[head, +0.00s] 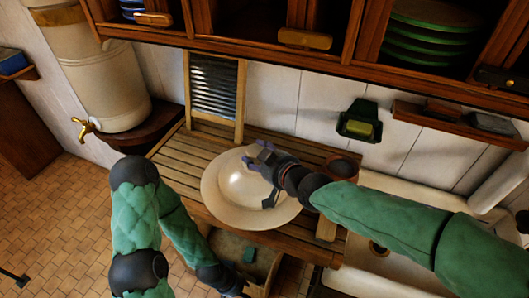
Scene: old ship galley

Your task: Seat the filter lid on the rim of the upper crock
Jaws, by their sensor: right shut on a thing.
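A wide, round, cream-white dish-like piece, which I take for the filter lid (226,190), is over the slatted wooden drainboard in the middle. My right gripper (261,165) is at its upper right part, shut on it. The gripper hides the exact grip, and I cannot tell whether the lid rests on the slats or is just above them. The cream crock (105,75) with a brass tap stands on a dark round shelf at the upper left. Its rim is outside the view. My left gripper (236,289) hangs low at the bottom edge, dark and mostly hidden.
A ribbed washboard (215,88) leans on the wall behind the drainboard. A small brown pot (341,167) stands right of the lid. A pale sink (400,233) lies at the right. An open bin (262,262) is below. Cupboards (330,57) overhang the back.

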